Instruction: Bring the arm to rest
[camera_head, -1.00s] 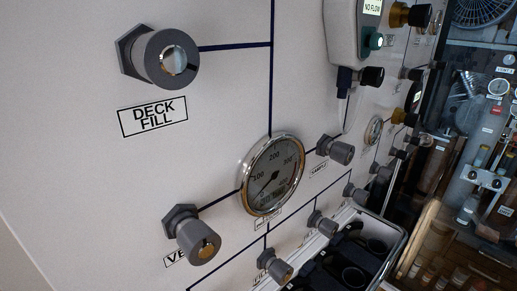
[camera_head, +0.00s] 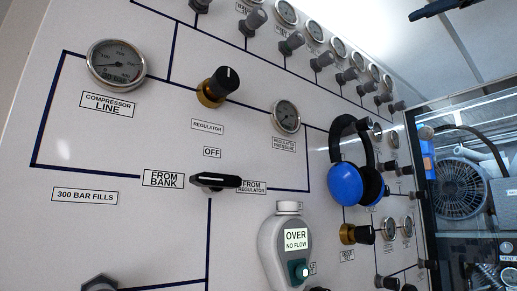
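My arm and gripper do not show in the head view. The fill panel (camera_head: 120,225) fills most of the picture, white with dark blue lines. A black selector handle (camera_head: 216,181) lies level between the labels FROM BANK and FROM REGULATOR, under the label OFF. A black and brass regulator knob (camera_head: 217,87) sits above it. A compressor line gauge (camera_head: 116,64) is at the upper left. A grey flow meter (camera_head: 285,245) reads OVER, NO FLOW and has a green knob.
Blue and black ear defenders (camera_head: 347,184) hang on the panel at right of centre. Several small gauges and grey knobs line the upper edge. A dark-framed cabinet (camera_head: 460,190) with a fan stands at the right.

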